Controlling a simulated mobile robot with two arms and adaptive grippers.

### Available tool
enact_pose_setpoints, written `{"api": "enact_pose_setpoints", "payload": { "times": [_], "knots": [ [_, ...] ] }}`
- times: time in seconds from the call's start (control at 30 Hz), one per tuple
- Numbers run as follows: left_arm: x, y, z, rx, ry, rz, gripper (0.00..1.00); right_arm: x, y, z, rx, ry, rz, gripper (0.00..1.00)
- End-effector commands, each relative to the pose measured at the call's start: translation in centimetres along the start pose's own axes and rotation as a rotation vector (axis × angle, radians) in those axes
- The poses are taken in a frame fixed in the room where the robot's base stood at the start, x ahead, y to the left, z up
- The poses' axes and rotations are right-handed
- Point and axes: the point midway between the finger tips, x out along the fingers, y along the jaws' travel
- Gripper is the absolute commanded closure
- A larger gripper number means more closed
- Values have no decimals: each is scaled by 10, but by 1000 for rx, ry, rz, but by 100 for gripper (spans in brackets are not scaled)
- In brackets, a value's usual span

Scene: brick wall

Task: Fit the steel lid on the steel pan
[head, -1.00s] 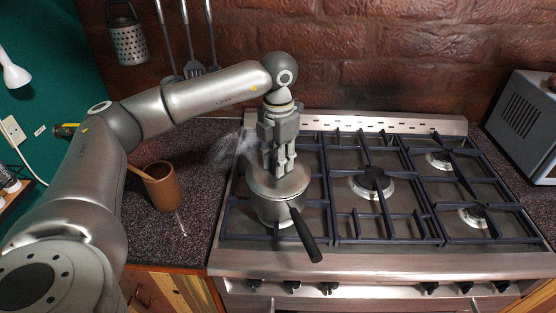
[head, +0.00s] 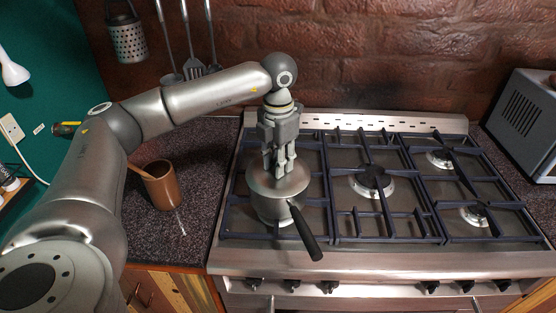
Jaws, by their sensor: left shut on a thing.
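The steel lid (head: 262,184) is a round, shiny disc held level at the pan's mouth, with its knob hidden between the fingers. The steel pan (head: 270,213) stands on the left front part of the stove, its dark handle (head: 306,232) pointing down and to the right. The lid covers the pan's opening from this view; I cannot tell whether it rests fully on the rim. My left gripper (head: 279,172) comes down from above and is shut on the lid. My right gripper is not in view.
The pan is on the gas stove's dark grates (head: 343,213); the other burners (head: 372,182) are bare. A brown utensil pot (head: 161,187) stands on the counter (head: 190,165) at left. A grey metal box (head: 525,120) is at right. Utensils and a grater (head: 127,40) hang behind.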

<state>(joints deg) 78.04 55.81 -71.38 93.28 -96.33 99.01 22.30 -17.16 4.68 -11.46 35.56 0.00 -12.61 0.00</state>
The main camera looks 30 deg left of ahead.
Motion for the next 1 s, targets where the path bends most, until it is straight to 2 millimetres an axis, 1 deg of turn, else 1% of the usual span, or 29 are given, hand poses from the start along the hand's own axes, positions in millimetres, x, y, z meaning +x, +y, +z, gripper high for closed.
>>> {"api": "enact_pose_setpoints", "payload": {
  "times": [0.1, 0.13, 0.3, 0.57, 0.67, 0.77, 0.87, 1.0],
  "knots": [
    [2, 0, 0, 0, -1, 0, 100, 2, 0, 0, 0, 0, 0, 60],
    [1, 0, 0, 0, -1, 0, 69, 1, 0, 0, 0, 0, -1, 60],
    [1, 0, 0, 0, -1, 0, 48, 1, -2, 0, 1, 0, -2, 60],
    [2, 0, 0, 0, 1, 0, 48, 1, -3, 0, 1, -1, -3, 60],
    [-2, 0, 0, 0, 0, 0, 48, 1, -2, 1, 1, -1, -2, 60],
    [-12, 0, 1, 0, -2, 0, 48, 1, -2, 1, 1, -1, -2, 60],
    [-31, 0, 1, 1, -5, 0, 48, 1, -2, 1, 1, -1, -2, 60],
    [-62, 0, 1, 0, -4, -1, 48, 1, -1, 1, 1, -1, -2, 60]
  ]
}}
